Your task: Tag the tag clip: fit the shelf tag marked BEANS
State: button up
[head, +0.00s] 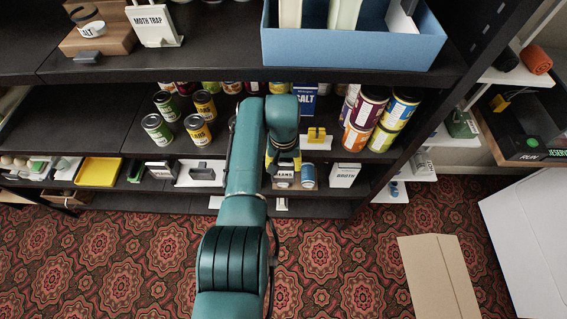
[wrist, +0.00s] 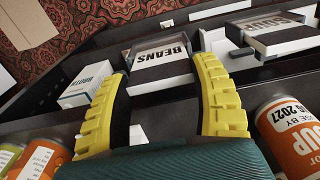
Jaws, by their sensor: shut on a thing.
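The shelf tag marked BEANS (wrist: 160,57) is a white block with black lettering and a dark band. In the wrist view it lies between the yellow fingers of my gripper (wrist: 163,70), which is shut on it. In the head view the BEANS tag (head: 283,179) shows below my gripper (head: 284,160), at the front of the lower shelf. A white plate with a yellow clip (head: 316,136) stands to the right of my gripper. A white plate with a dark clip (head: 203,172) is to the left. I cannot tell which is the tag clip.
A white BROTH box (head: 345,175) stands right of the BEANS tag, and a small can (head: 308,176) is close between them. Stacked cans (head: 370,106) and the upper shelf edge (head: 190,75) limit room.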

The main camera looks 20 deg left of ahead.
jog(key=shift+f+b, duration=0.65)
jog(key=shift+f, duration=0.15)
jog(key=o, duration=1.2)
jog(key=shift+r, duration=0.15)
notch_tip(320, 180, up, 12)
jog(key=shift+f, duration=0.1)
